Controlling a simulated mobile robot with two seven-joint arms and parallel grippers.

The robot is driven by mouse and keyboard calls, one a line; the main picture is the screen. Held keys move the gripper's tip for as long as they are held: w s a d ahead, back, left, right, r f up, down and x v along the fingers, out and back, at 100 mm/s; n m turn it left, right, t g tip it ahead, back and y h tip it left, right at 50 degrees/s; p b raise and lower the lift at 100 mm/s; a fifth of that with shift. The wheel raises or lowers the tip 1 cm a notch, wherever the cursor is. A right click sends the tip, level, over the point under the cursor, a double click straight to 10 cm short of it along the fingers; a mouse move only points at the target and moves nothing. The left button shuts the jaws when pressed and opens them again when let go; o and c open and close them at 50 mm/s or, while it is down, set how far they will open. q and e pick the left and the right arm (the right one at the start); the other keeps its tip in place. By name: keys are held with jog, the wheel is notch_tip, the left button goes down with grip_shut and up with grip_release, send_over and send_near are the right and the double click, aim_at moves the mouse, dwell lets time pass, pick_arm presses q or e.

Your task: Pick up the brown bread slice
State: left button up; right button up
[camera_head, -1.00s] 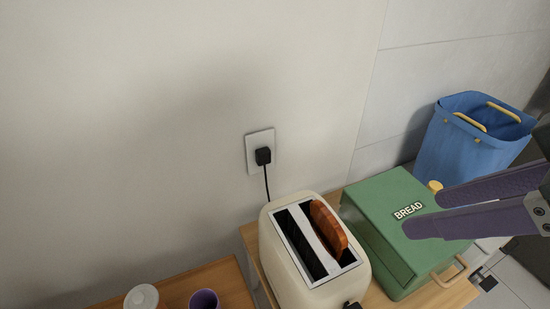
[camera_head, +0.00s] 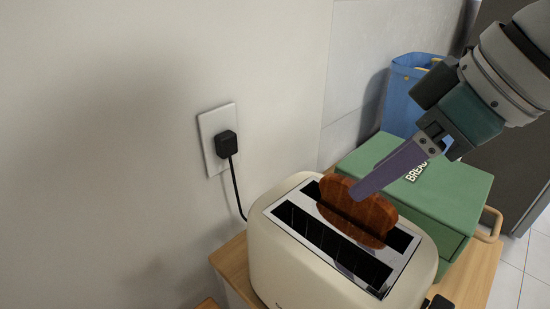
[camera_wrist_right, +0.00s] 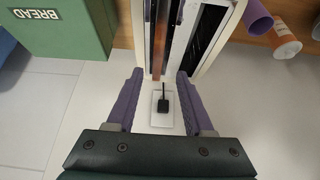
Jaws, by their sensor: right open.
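The brown bread slice (camera_head: 360,210) stands upright in the rear slot of the cream toaster (camera_head: 268,250), its upper part sticking out. In the right wrist view the slice (camera_wrist_right: 158,45) shows as a thin brown edge, roughly centred between my fingers. My right gripper (camera_head: 360,190) has purple fingers and reaches in from the upper right, its tip overlapping the slice's top in the head view. The right wrist view shows my right gripper (camera_wrist_right: 159,76) open, with one finger toward each side of the slice. Contact cannot be told. My left gripper is out of view.
A green bread box (camera_head: 450,200) stands right of the toaster, with a blue bin (camera_head: 402,95) behind it. A black plug and cord sit in the wall outlet (camera_head: 208,150). The wrist view shows a purple cup (camera_wrist_right: 257,17) and a white-and-orange container (camera_wrist_right: 285,38).

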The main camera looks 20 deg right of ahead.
aim_at(375, 215)
jog(key=x, duration=0.5)
jog(key=shift+d, duration=0.25)
grip_shut()
dwell(1.1)
